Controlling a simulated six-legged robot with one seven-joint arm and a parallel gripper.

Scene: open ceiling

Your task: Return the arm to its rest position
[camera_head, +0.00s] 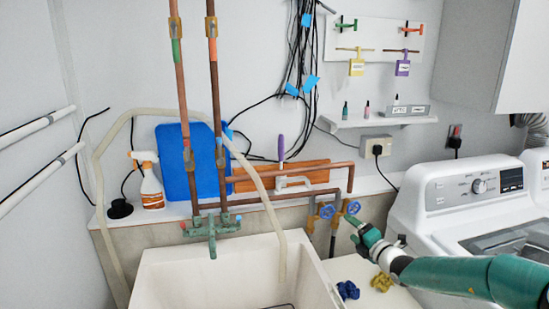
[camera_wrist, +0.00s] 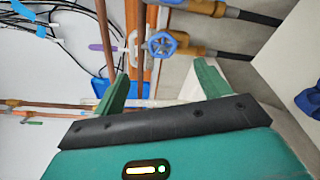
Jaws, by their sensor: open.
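My green arm (camera_head: 470,276) reaches in from the right in the head view. My gripper (camera_head: 355,230) points left, toward the two blue valve handles (camera_head: 338,209) on the pipes by the wall. In the wrist view my gripper (camera_wrist: 158,88) is open, with its two green fingers apart and nothing between them. One blue valve handle (camera_wrist: 162,45) shows beyond the fingertips. I cannot tell from these views whether a finger touches it, but a gap seems to lie between.
A white sink (camera_head: 215,265) stands at the lower middle. A washing machine (camera_head: 430,190) is at the right, close to my arm. A blue cloth (camera_head: 348,290) and a yellow cloth (camera_head: 382,282) lie below my gripper. Copper pipes (camera_head: 180,90) rise at the left.

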